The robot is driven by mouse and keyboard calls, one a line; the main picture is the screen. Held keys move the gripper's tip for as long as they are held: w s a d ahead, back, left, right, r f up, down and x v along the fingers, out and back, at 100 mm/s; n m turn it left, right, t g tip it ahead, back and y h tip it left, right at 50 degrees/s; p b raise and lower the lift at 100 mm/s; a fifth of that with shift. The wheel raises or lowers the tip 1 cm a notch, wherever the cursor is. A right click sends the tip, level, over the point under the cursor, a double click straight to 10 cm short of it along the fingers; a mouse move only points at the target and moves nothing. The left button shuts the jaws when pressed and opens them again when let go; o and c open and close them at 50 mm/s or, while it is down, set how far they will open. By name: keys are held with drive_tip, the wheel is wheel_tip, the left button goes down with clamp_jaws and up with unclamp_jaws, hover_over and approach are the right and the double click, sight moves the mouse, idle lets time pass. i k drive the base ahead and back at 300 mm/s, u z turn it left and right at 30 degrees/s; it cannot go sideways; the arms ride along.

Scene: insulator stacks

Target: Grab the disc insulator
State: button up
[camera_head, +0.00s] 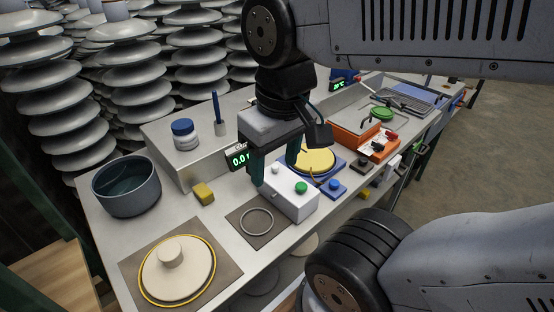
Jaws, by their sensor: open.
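The disc insulator (178,275) appears to be the cream round disc with a raised knob on top, lying flat at the front left of the bench. A yellow ring runs around it on a brown mat (135,268). My gripper (275,172) points down over the middle of the bench, well to the right of and behind the disc. Its two dark green fingers are apart, with nothing seen between them. They are close to a white box (289,205) with a green button; I cannot tell whether they touch it.
A grey pot (126,188), yellow block (204,193) and thin ring on a mat (256,222) are near the disc. A blue-lidded jar (185,134) stands on a raised shelf. A yellow round plate (312,158) and orange box (356,138) lie right. Grey insulator stacks (130,80) stand behind.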

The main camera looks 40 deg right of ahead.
sight(178, 268)
drive_tip(key=k, duration=0.5)
drive_tip(key=z, duration=2.7)
drive_tip(key=k, duration=1.35)
drive_tip(key=u, duration=1.55)
